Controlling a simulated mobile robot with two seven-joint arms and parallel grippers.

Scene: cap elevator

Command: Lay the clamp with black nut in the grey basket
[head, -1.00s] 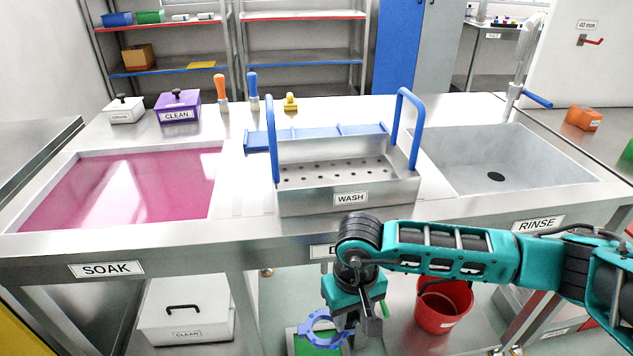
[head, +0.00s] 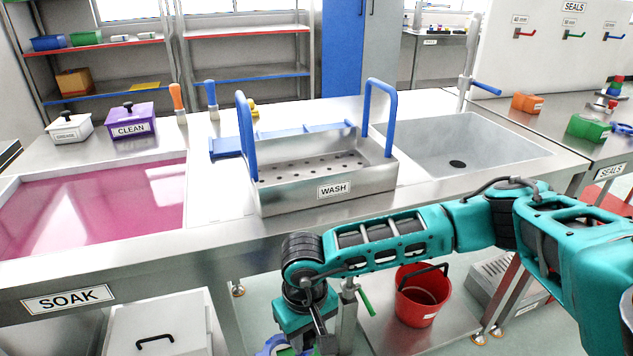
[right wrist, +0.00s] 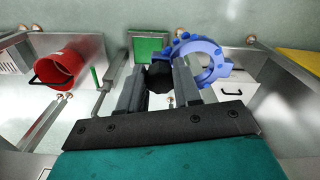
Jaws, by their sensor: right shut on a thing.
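The clamp is a blue ring with lugs; in the right wrist view the ring (right wrist: 212,62) sticks out beside my right gripper (right wrist: 158,85). Its black nut (right wrist: 160,77) sits between the two fingers, which are shut on it. In the head view the clamp (head: 268,346) is cut off by the bottom edge, and my right gripper (head: 308,342) is low in front of the bench. The grey basket (head: 290,200), marked WASH, has two upright blue handles and a perforated floor; it stands on the bench, above and behind the gripper. My left gripper is not in view.
The bench front edge (head: 225,240) lies between gripper and basket. A pink SOAK basin (head: 90,205) is left, an empty RINSE sink (head: 460,140) right. A red bucket (head: 421,305) and a white lidded box (head: 155,325) are below. A green square (right wrist: 149,50) shows beneath the gripper.

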